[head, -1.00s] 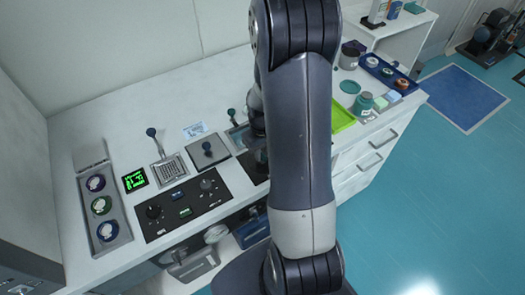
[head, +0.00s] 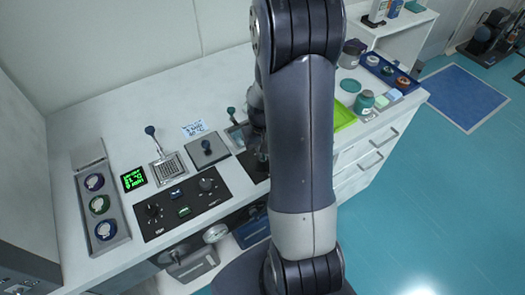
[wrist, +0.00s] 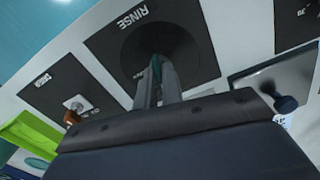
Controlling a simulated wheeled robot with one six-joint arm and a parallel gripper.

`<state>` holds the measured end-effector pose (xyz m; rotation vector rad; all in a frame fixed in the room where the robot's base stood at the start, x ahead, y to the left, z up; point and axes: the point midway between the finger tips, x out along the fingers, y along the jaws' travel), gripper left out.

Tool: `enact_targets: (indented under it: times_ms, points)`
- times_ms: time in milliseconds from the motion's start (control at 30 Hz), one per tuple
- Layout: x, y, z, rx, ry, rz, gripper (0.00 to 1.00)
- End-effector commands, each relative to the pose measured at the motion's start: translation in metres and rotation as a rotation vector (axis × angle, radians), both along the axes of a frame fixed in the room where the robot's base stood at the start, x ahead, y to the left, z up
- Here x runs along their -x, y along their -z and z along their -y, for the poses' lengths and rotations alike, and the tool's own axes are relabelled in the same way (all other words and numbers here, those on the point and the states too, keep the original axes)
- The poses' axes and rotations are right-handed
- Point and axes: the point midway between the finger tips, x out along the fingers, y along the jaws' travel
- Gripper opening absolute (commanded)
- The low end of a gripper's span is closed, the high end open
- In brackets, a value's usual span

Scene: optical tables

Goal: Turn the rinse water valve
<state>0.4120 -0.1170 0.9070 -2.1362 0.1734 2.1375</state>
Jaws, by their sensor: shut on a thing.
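In the wrist view, the rinse panel (wrist: 107,55) is a dark square plate marked RINSE, with a dark round area in its middle. My gripper (wrist: 158,75) is over that round area, its two grey fingers close together. They are shut on the rinse water valve (wrist: 156,66), of which only a thin teal sliver shows between the fingers. The rest of the valve is hidden by the fingers, so its turn angle cannot be told. In the head view my arm covers most of the gripper and valve.
In the wrist view, another dark panel with a small knob (wrist: 75,104) is at left, and a dark blue round knob (wrist: 286,104) is at right. A green tray (head: 343,117) lies right of my arm. A lever (head: 151,133) stands on the bench at left.

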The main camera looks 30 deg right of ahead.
Motion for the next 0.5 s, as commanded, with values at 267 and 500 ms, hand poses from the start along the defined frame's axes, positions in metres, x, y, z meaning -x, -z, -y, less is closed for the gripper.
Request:
enact_targets:
  times_ms: [267,500]
  points:
    - [-0.0004,0.0017,0.0002,0.000,0.254,0.002,0.00]
    - [-0.0005,0.0012,0.0002,0.001,0.482,0.002,0.00]
